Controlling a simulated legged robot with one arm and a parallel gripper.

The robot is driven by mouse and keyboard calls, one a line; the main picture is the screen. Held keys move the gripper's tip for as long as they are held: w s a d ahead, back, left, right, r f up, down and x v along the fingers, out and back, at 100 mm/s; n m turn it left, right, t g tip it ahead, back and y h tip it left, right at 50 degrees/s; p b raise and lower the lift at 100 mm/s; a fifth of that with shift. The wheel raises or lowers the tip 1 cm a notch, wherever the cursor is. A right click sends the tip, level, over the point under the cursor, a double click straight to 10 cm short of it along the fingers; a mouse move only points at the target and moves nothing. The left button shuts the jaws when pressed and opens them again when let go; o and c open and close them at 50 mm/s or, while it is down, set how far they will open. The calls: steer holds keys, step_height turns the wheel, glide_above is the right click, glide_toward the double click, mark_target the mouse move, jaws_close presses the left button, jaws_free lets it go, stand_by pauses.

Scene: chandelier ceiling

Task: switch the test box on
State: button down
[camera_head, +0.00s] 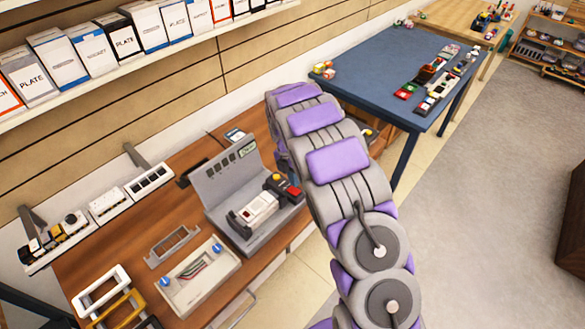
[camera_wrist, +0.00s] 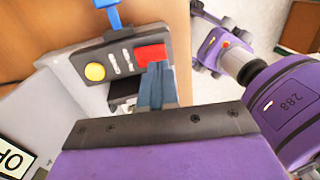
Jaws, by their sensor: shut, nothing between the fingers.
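The grey test box (camera_head: 222,180) stands on the wooden bench, with a sloped back panel and a small display (camera_head: 246,150) too small to read. A white and red device (camera_head: 258,209) sits on its base. At its right end is a dark control panel (camera_head: 285,188). In the wrist view this panel carries a round yellow button (camera_wrist: 95,72), two small silver levers and a red rocker switch (camera_wrist: 151,54). My gripper (camera_wrist: 157,68) is shut and empty, its tips overlapping the red switch's lower edge; contact is unclear. My arm mostly hides it in the head view.
A tray with blue knobs (camera_head: 195,278) and white and yellow frames (camera_head: 100,290) lie left of the box. White modules (camera_head: 110,205) line the wall under a shelf of boxes (camera_head: 125,40). A blue table (camera_head: 375,62) stands beyond my arm. Grey floor is clear at right.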

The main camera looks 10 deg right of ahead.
mark_target(297, 192)
steer(key=shift+s+d+f+b, duration=0.15)
steer(key=shift+f, duration=0.75)
steer(key=shift+s+d+f+b, duration=0.1)
steer(key=shift+f+b, duration=0.05)
steer(key=shift+f, duration=0.7)
